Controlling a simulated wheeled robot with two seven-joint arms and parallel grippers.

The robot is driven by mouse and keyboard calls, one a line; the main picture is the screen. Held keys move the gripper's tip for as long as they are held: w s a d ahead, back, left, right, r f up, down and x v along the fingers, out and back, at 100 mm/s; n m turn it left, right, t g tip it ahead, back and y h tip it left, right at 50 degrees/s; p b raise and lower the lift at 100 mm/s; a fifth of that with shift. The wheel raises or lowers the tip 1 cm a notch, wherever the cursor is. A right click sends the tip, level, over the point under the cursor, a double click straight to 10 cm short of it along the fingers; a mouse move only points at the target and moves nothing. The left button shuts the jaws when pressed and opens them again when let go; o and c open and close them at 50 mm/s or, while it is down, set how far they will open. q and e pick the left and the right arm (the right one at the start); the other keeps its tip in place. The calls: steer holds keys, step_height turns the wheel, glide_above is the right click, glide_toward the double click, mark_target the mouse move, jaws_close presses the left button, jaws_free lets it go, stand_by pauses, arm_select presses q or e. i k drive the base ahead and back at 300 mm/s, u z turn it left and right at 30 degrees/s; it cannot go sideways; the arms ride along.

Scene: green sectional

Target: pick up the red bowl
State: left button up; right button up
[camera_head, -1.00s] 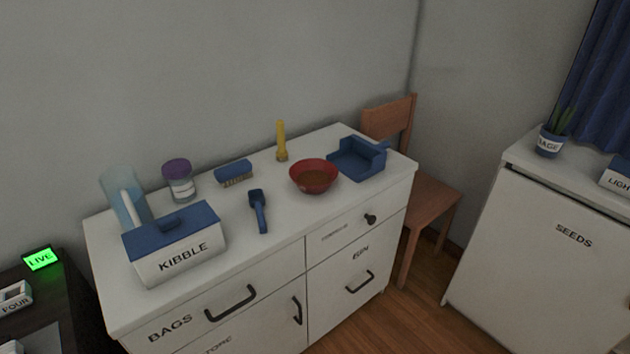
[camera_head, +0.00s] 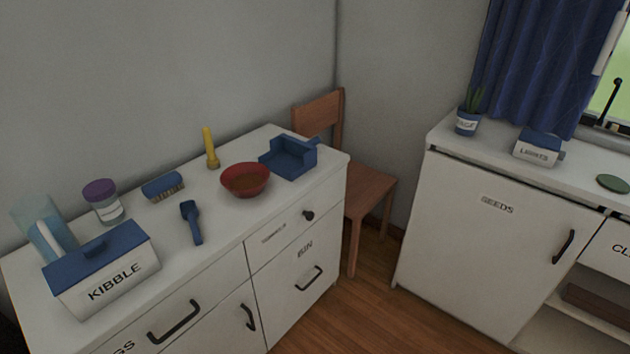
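Neither of my grippers shows in the head view.
On the dresser are a yellow flashlight (camera_head: 211,149), a brush (camera_head: 163,187), a purple-lidded jar (camera_head: 103,203), a blue pitcher (camera_head: 45,232) and a kibble box (camera_head: 103,270). A wooden chair (camera_head: 368,188) stands beyond its right end. Wooden floor (camera_head: 348,318) lies before the seeds cabinet (camera_head: 490,235).

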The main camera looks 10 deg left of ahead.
mark_target(245, 180)
steer(key=z, duration=1.5)
steer(key=i, duration=2.25)
steer(key=u, duration=3.7)
